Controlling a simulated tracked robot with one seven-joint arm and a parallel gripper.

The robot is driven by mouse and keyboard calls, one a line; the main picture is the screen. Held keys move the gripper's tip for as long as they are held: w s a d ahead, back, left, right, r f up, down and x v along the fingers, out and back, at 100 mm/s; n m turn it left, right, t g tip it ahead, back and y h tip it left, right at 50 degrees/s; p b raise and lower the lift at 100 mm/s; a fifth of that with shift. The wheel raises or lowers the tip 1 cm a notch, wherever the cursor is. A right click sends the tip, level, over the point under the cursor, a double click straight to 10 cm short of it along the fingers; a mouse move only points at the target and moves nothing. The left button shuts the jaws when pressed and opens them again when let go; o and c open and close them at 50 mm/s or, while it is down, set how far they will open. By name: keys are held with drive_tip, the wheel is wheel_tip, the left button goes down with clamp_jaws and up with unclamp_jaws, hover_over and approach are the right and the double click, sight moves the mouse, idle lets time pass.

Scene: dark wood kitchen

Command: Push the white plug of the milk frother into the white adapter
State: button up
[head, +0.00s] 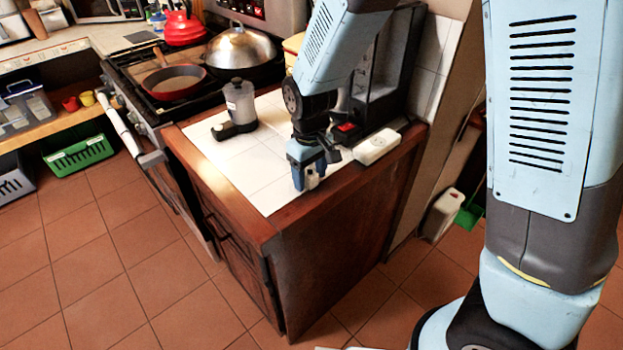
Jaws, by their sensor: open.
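A white adapter (378,147) with round sockets on top lies at the right edge of the tiled counter, beside the black machine. My gripper (308,180) points down over the front right of the counter, left of the adapter and apart from it. It is open. A small pale patch shows between its fingers, but I cannot tell whether it is the plug. A translucent grey container with a dark base (240,103), possibly the milk frother, stands further back on the tiles. I cannot make out a white plug or its cord.
A black machine (385,80) with a red switch stands behind my gripper, against the tiled wall. The stove to the left holds a red pan (174,82) and a domed silver pan (240,48). The front left tiles are clear.

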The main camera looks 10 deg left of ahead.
sight(310, 173)
drive_tip(key=c, duration=1)
drive_tip(key=shift+r, duration=0.15)
drive_tip(key=shift+r, duration=0.25)
wheel_tip(310, 173, up, 2)
drive_tip(key=shift+r, duration=0.2)
drive_tip(key=s+d+r, duration=0.8)
drive_tip(key=s+r, duration=0.2)
drive_tip(key=s, duration=0.1)
drive_tip(key=shift+s, duration=0.2)
